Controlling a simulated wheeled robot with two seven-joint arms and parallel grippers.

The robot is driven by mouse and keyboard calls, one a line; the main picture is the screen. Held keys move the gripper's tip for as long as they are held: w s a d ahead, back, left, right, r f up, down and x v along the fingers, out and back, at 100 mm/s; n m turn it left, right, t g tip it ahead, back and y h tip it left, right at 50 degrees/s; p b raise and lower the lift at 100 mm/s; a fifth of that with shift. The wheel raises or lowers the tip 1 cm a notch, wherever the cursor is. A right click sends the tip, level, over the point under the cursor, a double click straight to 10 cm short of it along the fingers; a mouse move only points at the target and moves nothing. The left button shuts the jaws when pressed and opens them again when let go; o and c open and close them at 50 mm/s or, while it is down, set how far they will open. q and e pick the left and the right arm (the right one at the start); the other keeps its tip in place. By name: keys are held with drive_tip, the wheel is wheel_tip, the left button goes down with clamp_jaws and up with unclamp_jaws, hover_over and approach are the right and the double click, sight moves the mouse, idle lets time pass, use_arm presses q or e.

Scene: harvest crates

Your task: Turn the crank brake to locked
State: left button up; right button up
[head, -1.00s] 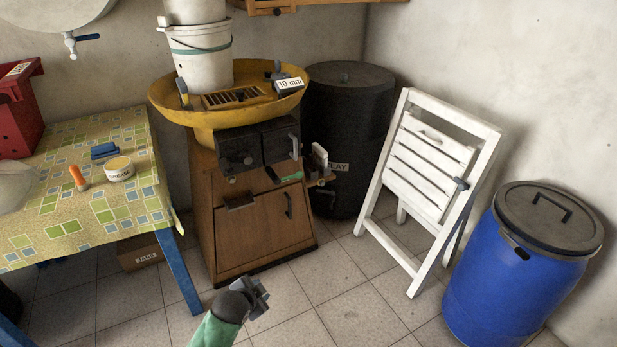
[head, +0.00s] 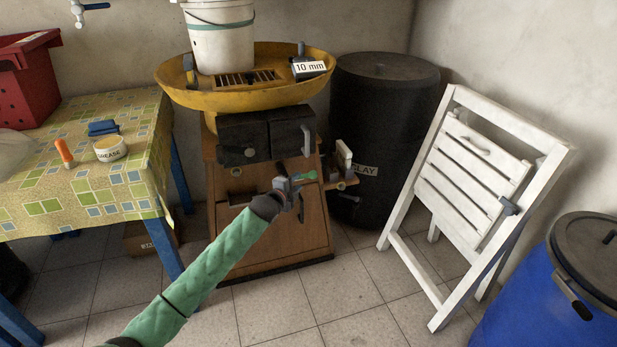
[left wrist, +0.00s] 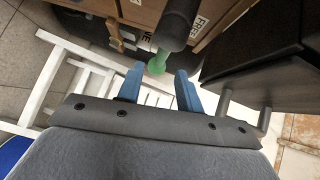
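The crank brake appears to be the short lever with a green grip (head: 304,176) on the front of the wooden machine cabinet, below the dark box. In the left wrist view its green end (left wrist: 157,64) shows beyond my fingertips, below a dark round bar. A label reading FREE (left wrist: 201,22) is on the wood beside the bar. My left gripper (head: 290,190) is in front of the cabinet, just left of the green grip. In the left wrist view its two blue fingers (left wrist: 160,85) stand apart with nothing between them. My right gripper is out of view.
The dark box (head: 262,138) with a grey handle overhangs the cabinet (head: 275,245) under a yellow basin (head: 190,93). A black barrel (head: 385,110) and a folded white chair (head: 470,170) stand right. A patterned table (head: 60,185) is left. Floor in front is clear.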

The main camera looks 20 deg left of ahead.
sight(304, 176)
use_arm(q)
drive_tip(key=shift+x, duration=3.2)
clamp_jaws()
